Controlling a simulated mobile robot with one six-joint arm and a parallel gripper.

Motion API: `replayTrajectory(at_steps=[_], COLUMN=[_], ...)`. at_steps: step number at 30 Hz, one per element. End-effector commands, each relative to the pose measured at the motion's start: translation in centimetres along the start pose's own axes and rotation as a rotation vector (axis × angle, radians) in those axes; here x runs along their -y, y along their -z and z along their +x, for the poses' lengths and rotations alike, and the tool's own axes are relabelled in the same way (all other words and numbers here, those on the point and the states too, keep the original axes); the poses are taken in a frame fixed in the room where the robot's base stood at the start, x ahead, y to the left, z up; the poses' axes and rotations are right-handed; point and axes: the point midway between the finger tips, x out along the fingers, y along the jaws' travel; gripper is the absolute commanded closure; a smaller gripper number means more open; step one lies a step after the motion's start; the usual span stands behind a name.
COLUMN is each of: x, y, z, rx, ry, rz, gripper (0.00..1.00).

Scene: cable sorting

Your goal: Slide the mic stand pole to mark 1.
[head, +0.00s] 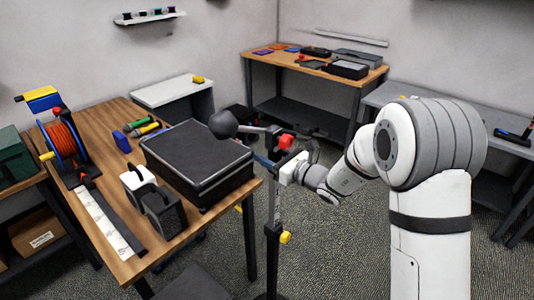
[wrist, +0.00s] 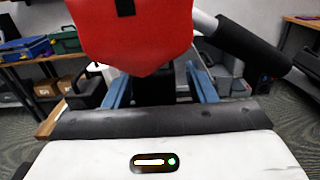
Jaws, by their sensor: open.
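The mic stand pole (head: 277,200) stands upright in front of the workbench, a thin pale upper tube rising from a thicker black lower tube (head: 272,262). A yellow knob (head: 286,237) sits where they meet. Any numbered marks are too small to read. A boom with a dark grey ball-shaped mic (head: 223,124) and a red part (head: 285,141) is at the top. My gripper (head: 268,162) is at the upper pole, just under the red part. In the wrist view its blue fingers (wrist: 160,82) are apart; the red part (wrist: 135,35) hides much of the space above them.
The wooden workbench (head: 121,268) at left holds a black case (head: 198,155), a cable reel (head: 62,140), black and white blocks and a marked strip (head: 103,222). Another bench (head: 340,75) stands behind. Carpet is open between them.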

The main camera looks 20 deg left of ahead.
Motion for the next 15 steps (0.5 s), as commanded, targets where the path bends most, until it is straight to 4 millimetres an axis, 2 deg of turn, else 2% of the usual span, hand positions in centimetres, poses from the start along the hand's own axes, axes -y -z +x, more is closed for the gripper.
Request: replayTrajectory(at_steps=[3, 15], x=[0.02, 0.11], y=[0.02, -0.01], z=[-0.03, -0.09], rx=[0.000, 0.000], ry=[0.000, 0.002], rz=[0.000, -0.001], gripper=[0.49, 0.82])
